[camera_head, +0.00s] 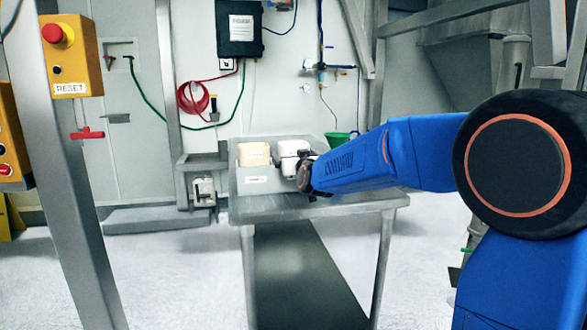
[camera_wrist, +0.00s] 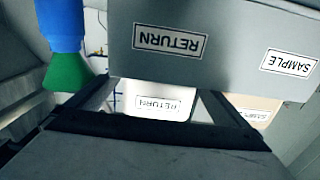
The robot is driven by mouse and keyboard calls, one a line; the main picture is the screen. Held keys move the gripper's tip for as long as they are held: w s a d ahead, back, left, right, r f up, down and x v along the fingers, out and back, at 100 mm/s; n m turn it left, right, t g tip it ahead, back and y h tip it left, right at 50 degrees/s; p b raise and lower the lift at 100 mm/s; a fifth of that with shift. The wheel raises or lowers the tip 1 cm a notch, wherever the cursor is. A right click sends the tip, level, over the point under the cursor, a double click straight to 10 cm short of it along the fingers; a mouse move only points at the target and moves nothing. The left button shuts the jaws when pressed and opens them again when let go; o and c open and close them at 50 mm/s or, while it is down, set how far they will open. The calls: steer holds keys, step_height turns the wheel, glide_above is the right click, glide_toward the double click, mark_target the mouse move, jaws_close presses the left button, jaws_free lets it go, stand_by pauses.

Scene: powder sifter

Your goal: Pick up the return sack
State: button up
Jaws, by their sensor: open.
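In the head view the white sack (camera_head: 289,147) stands on the right side of a grey holder, partly hidden by my gripper. My gripper (camera_head: 303,172) is open and close to the sack at the holder's right end. In the wrist view its jaws (camera_wrist: 160,100) lie on either side of the sack; I cannot tell whether they touch it.
The grey holder (camera_wrist: 230,25) bears upside-down RETURN and SAMPLE labels in the wrist view. A beige sack (camera_head: 254,154) sits beside the white one. The holder is on a metal table (camera_head: 320,206). A green funnel-like piece (camera_wrist: 68,72) is at left in the wrist view.

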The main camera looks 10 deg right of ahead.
steer(key=shift+w, duration=0.85)
steer(key=c, duration=1.2)
